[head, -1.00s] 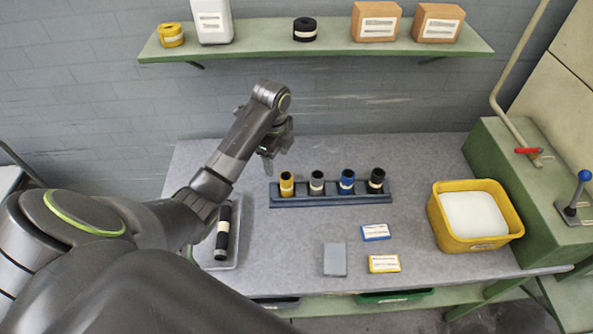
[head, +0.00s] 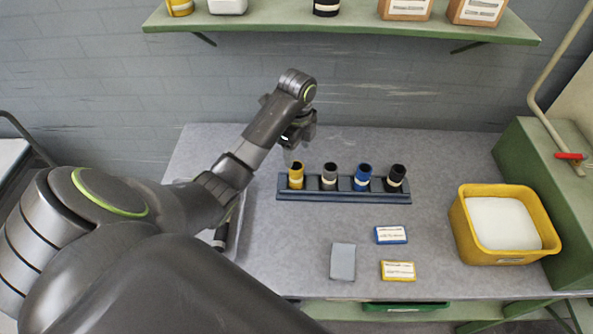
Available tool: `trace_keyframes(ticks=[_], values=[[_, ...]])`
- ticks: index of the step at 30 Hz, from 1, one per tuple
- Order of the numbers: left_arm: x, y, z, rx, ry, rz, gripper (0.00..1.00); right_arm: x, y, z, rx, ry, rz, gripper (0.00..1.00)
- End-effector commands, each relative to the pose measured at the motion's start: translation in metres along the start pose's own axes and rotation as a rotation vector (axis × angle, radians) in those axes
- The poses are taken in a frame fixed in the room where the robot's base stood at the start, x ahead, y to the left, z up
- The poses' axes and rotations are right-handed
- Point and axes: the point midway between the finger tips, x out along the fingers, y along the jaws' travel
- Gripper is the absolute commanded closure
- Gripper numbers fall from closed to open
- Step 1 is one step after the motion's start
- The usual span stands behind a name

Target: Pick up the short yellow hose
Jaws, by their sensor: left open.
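The short yellow hose (head: 296,177) stands upright with a pale band, at the left end of a dark blue rack (head: 345,197) on the grey table. My left gripper (head: 289,152) is open and empty, above and just behind the yellow hose, pointing down and not touching it. Its fingertips are small and partly hidden by the wrist. In the same rack stand a grey hose (head: 329,177), a blue hose (head: 362,178) and a black hose (head: 396,179), left to right. My right gripper is not in view.
A yellow bin (head: 459,230) with white contents stands at the right by green equipment (head: 530,165). A grey block (head: 343,261), a blue-edged card (head: 391,235) and a yellow-edged card (head: 398,271) lie in front. My arm partly covers a black hose (head: 221,236) on a tray. A green shelf (head: 340,27) hangs behind.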

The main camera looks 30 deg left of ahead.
Motion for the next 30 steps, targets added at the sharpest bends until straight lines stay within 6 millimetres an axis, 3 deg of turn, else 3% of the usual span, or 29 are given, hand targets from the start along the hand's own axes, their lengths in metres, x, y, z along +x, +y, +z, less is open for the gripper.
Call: trace_keyframes(ticks=[1,11,20,24,30], values=[[0.012,0.0,0.0,0.0,0.0,0.0,0.35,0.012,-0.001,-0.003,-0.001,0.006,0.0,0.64],[0.046,0.0,0.0,0.0,0.0,0.0,0.35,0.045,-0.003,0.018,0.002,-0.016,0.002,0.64],[0.057,0.001,0.0,0.0,0.0,0.0,0.35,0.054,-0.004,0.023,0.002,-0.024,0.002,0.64],[0.071,0.003,0.0,0.0,0.0,0.001,0.35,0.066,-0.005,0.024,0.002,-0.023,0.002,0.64],[0.097,0.005,-0.001,0.0,0.001,0.003,0.35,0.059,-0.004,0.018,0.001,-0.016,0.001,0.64]])
